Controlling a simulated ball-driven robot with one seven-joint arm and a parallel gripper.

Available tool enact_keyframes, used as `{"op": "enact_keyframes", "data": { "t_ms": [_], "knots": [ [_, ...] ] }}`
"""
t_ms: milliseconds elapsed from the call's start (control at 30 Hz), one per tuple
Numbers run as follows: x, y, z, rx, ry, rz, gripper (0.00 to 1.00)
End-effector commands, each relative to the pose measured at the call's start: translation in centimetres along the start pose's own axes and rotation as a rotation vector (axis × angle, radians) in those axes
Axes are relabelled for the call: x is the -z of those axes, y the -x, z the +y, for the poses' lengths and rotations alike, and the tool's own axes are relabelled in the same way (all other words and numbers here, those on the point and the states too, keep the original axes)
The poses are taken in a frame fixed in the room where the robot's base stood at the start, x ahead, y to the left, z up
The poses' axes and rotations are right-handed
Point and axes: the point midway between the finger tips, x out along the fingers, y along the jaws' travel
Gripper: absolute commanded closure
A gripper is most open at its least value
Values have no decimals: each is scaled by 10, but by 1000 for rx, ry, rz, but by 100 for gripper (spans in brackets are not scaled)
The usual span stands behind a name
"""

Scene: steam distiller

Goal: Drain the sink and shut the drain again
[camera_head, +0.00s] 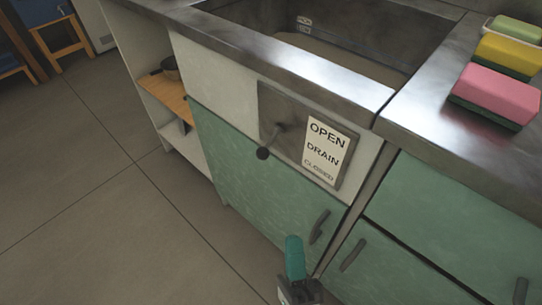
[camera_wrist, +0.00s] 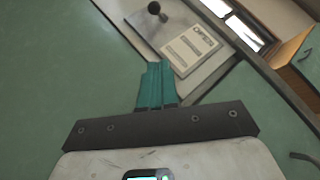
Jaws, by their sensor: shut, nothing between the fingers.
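The sink (camera_head: 398,72) is set in the metal counter in the head view. A flat brownish surface shows inside it; I cannot tell whether it is water. Below its front edge is a metal plate (camera_head: 268,100) with a drain lever (camera_head: 263,153) that hangs down and to the left, ending in a dark knob. A white label (camera_head: 325,150) beside it reads OPEN at the top, DRAIN, and CLOSED at the bottom. In the wrist view the knob (camera_wrist: 154,8) and label (camera_wrist: 190,48) lie beyond the fingers. My gripper (camera_head: 293,240), with teal fingers (camera_wrist: 157,68), is shut and empty, below and apart from the lever.
Green cabinet doors with dark handles (camera_head: 319,226) (camera_head: 353,254) lie below the counter near my gripper. Sponges (camera_head: 498,95) sit on the counter at the right. An open shelf (camera_head: 165,95) holds a pot at the left.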

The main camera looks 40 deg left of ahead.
Motion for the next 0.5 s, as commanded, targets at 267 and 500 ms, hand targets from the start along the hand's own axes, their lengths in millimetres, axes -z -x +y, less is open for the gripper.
{"op": "enact_keyframes", "data": {
  "t_ms": [267,500],
  "knots": [
    [-2,2,0,15,-17,-2,100],
    [-2,-2,-1,16,-15,-1,100]
  ]
}}
